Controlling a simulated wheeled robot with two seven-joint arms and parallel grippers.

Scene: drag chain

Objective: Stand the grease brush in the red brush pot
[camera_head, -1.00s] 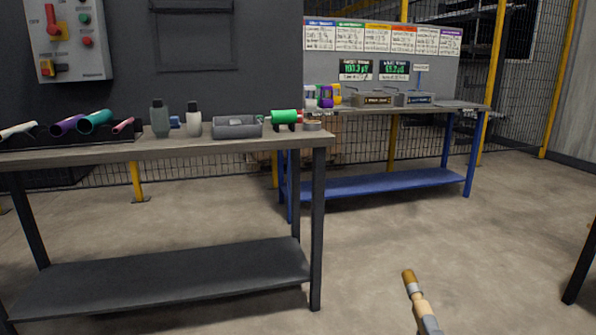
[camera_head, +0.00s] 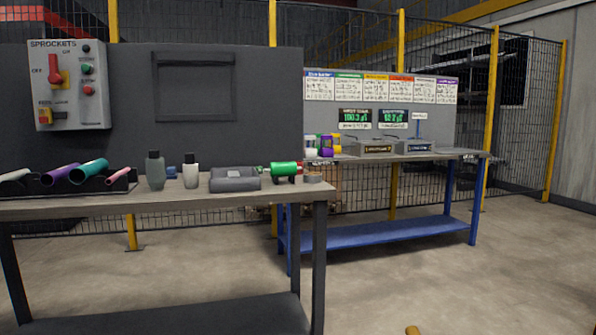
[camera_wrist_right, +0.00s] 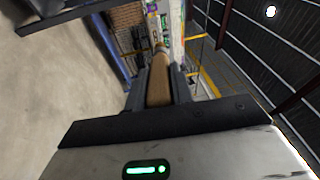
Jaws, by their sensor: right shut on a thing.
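The grease brush (camera_wrist_right: 159,82) is a tan, rounded wooden-looking stick in the right wrist view. My right gripper (camera_wrist_right: 158,92) is shut on it, with a dark finger on each side. In the head view only the brown end of the brush (camera_head: 413,330) shows at the bottom edge; the right gripper is out of that view. I cannot make out a red brush pot for certain. A small red bit (camera_head: 299,167) shows beside a green cylinder on the near bench, too small to identify. My left gripper is not in view.
The near bench (camera_head: 120,208) holds a rack of coloured tubes (camera_head: 75,184), two bottles, a grey case (camera_head: 235,180) and a green cylinder (camera_head: 284,169). A blue-legged bench (camera_head: 455,156) behind right carries coloured containers (camera_head: 326,146) and displays. Open floor lies at right.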

